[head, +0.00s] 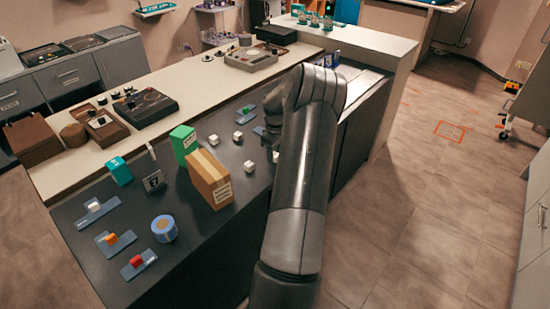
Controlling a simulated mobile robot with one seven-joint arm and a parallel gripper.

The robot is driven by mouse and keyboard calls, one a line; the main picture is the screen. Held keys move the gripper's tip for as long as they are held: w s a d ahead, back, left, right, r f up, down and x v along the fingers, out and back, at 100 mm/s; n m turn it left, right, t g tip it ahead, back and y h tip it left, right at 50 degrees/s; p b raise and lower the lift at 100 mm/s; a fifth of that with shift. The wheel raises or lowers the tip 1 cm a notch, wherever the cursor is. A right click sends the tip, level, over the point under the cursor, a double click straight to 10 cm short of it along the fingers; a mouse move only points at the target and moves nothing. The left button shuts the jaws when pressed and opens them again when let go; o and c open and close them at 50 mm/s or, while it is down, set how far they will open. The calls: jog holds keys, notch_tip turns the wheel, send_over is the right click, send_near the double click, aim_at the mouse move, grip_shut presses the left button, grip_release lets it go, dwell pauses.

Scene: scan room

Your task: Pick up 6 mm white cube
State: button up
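Several small white cubes lie on the dark bench top. One white cube (213,139) is beside the green box, another white cube (237,136) is right of it, a third white cube (249,166) is nearer, and one more (275,157) is close to my arm's left edge. Another pale cube (94,206) sits on a blue-grey plate at the left. Their sizes cannot be read. My gripper (267,133) is mostly hidden by my arm, a dark part of it showing at the arm's left side among the cubes. Its fingers cannot be made out.
A brown carton (209,180), green box (184,143), teal box (119,171) and blue roll (164,228) stand on the bench. Orange (111,239) and red (136,261) cubes sit on plates in front. A raised pale shelf (200,95) with devices runs behind. Floor is clear at right.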

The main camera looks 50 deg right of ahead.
jog(key=c, duration=0.9)
